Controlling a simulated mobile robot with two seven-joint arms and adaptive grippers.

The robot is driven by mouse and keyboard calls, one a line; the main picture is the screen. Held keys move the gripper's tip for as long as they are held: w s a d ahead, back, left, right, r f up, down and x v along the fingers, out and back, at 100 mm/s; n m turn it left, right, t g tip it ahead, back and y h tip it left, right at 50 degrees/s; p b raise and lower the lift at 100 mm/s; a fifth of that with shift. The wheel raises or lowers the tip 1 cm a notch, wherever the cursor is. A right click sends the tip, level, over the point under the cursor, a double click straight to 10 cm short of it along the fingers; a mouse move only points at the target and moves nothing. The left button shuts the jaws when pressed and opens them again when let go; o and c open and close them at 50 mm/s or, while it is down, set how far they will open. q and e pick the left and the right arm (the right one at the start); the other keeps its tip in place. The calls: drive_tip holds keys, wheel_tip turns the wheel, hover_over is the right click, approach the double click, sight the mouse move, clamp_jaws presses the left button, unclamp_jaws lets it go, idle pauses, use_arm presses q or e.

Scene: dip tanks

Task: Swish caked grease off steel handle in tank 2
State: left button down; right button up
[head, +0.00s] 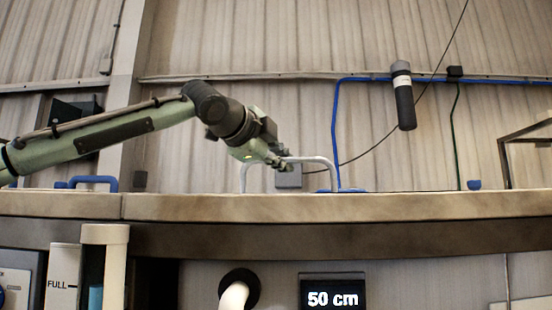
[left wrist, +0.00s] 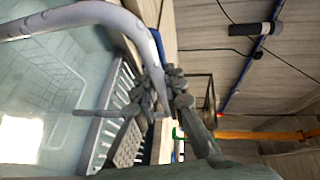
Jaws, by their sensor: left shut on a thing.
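A pale grey arched tube, which looks like the steel handle (head: 318,159), stands over the counter in the head view. In the left wrist view the handle (left wrist: 110,14) curves from the left edge to my fingers. My left gripper (head: 280,163) is shut on it near the top of the arch; its fingertips (left wrist: 164,88) sit on either side of the tube. Below in the wrist view is a tank of pale liquid (left wrist: 25,85) with a wire basket (left wrist: 62,75) in it. No tank number and no clear grease show. My right gripper is out of view.
A blue handle (head: 95,180) sits on the counter (head: 420,207) left of my gripper. A blue pipe (head: 334,125) rises behind the arch, and a dark cylinder (head: 404,105) hangs on the wall. A display (head: 333,299) below reads 50 cm.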

use_arm(q)
drive_tip(key=shift+d+r, duration=0.1)
drive_tip(key=shift+r, duration=0.05)
drive_tip(key=shift+d+p, duration=0.45)
drive_tip(key=shift+d, duration=0.75)
drive_tip(key=shift+a+p, duration=1)
drive_tip(key=shift+a, duration=1.4)
drive_tip(key=shift+d+p, duration=0.35)
drive_tip(key=shift+d, duration=0.9)
